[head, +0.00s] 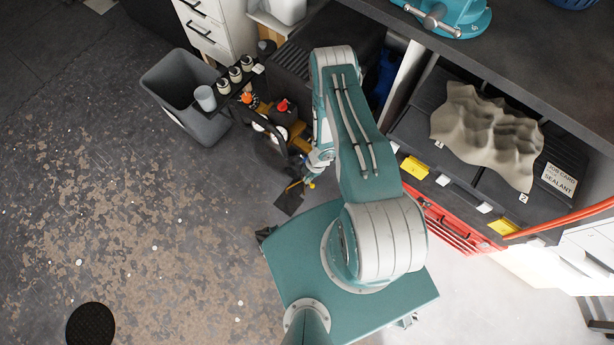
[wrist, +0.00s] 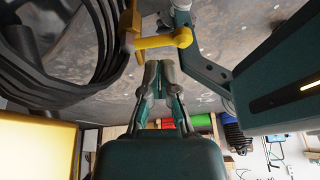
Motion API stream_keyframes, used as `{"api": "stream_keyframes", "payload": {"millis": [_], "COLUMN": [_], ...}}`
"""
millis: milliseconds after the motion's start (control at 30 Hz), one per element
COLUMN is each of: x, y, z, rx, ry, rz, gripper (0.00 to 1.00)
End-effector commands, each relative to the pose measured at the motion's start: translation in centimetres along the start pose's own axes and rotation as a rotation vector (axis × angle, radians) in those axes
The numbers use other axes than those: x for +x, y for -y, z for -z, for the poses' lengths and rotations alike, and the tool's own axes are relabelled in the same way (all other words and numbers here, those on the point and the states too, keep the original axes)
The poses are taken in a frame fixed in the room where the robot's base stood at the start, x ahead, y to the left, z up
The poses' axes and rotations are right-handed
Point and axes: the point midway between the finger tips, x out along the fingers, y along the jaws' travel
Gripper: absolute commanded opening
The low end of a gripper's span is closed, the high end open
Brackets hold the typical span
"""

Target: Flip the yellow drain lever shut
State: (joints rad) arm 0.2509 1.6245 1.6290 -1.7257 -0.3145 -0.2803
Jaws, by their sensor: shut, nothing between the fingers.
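The yellow drain lever (wrist: 165,41) shows in the wrist view as a short rounded bar, running sideways from a yellow upright fitting (wrist: 130,28) to a dark green-grey bracket. My gripper (wrist: 158,66) is shut and empty, its fingertips just below the lever in the picture. I cannot tell whether they touch it. In the head view my gripper (head: 315,172) is small, low beside the dark equipment, and a tiny yellow spot shows near it. The lever's detail cannot be made out there.
A coiled black hose (wrist: 70,50) is close on the left in the wrist view, and a dark housing (wrist: 280,80) on the right. Floor is open at left.

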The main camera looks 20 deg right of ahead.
Motion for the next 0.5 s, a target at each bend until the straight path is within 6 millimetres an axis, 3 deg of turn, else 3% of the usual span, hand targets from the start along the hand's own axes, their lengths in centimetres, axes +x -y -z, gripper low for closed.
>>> {"api": "stream_keyframes", "payload": {"millis": [33, 200, 500], "x": [-1.5, -4.2, -6.5], "y": [-1.5, -1.1, -0.3], "z": [-0.3, -0.4, -0.4], "rx": [-0.005, -0.001, 0.002], "ry": [0.006, 0.005, 0.001], "rz": [-0.027, -0.023, -0.01], "gripper": [0.0, 0.0, 0.0]}}
